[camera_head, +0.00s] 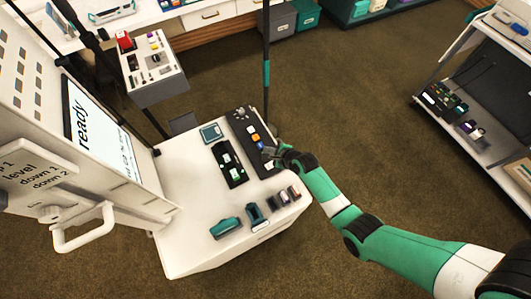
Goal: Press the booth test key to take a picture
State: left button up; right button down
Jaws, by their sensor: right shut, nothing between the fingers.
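A long dark panel (243,123) with small coloured keys lies on the white table (185,188). An orange key (255,137) and a blue key (260,146) show on it. Labels are too small to read, so I cannot tell which is the test key. My right gripper (268,157) is shut and empty, at the panel's lower half, close beside the blue key. I cannot tell whether it touches the panel; it hides part of it. The booth screen (95,125) reads "ready". My left gripper is not in view.
A second dark panel (228,163) lies left of the first. A teal box (211,132), a teal object (226,227) and small blocks are also on the table. A white handle (85,232) juts out at left. A pole (266,80) stands behind the table. Brown floor lies open to the right.

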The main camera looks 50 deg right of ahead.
jog(key=shift+f, duration=0.1)
jog(key=shift+f+b, duration=0.3)
jog(key=shift+f, duration=0.05)
jog(key=shift+f+b, duration=0.3)
jog(key=shift+f, duration=0.1)
dwell(0.7)
jog(key=shift+r, duration=0.1)
jog(key=shift+r+p, duration=0.75)
jog(key=shift+p, duration=0.15)
notch_tip(320, 180, up, 5)
jog(key=p, duration=0.5)
